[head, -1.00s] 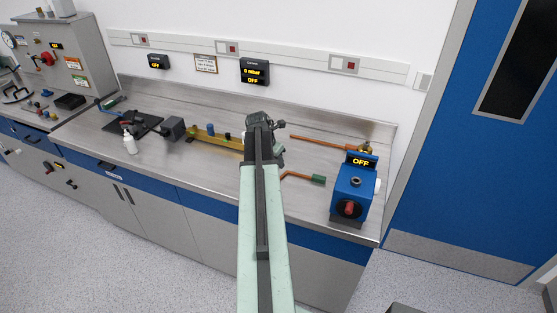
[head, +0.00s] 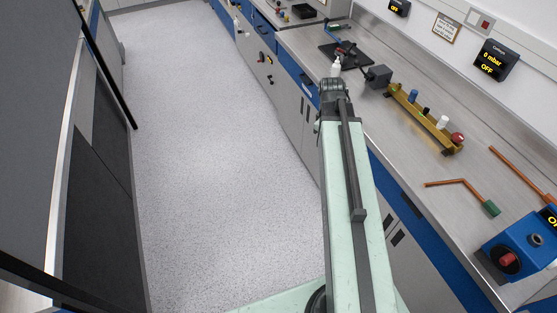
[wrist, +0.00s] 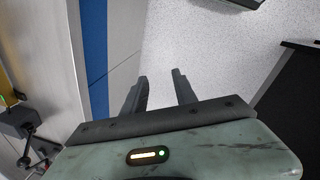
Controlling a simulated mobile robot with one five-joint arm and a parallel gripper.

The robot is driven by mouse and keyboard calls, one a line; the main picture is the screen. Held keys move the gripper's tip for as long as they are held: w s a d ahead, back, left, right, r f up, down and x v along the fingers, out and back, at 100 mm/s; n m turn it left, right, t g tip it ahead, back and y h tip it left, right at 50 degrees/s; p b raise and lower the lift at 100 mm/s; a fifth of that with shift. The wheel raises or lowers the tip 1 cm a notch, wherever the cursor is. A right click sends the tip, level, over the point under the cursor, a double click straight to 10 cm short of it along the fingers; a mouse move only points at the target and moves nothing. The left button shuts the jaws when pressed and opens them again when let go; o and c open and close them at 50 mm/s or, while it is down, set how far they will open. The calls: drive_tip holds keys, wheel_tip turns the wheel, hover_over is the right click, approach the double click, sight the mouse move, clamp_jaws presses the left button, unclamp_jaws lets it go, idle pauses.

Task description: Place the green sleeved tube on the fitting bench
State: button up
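A bent copper tube with a green sleeve (head: 490,207) at one end lies on the steel-topped bench (head: 415,160), at the right in the head view. It lies between the yellow rail and the blue device. My gripper (wrist: 160,76) is open and empty in the wrist view, with floor showing between its fingers. In the head view my arm's end is over the bench's front edge, left of the tube and well apart from it; the fingers are hidden there. I cannot tell which part of the bench is the fitting bench.
A blue device (head: 522,245) stands right of the tube, and a straight copper tube (head: 522,172) lies behind it. A yellow rail (head: 425,120) with several fittings, a dark block (head: 378,76) and a white bottle (head: 336,67) stand farther along. The floor (head: 215,150) on the left is clear.

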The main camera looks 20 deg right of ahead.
drive_tip(key=s+a+m+y, duration=0.1)
drive_tip(key=a+m, duration=0.5)
drive_tip(key=a, duration=1.9)
drive_tip(key=shift+g, duration=0.3)
drive_tip(key=f+b, duration=0.1)
drive_tip(key=f, duration=0.1)
drive_tip(key=f+b, duration=0.3)
drive_tip(key=b, duration=0.1)
drive_tip(key=shift+s+d+f, duration=0.1)
drive_tip(key=shift+d+f, duration=0.25)
drive_tip(key=shift+f, duration=0.05)
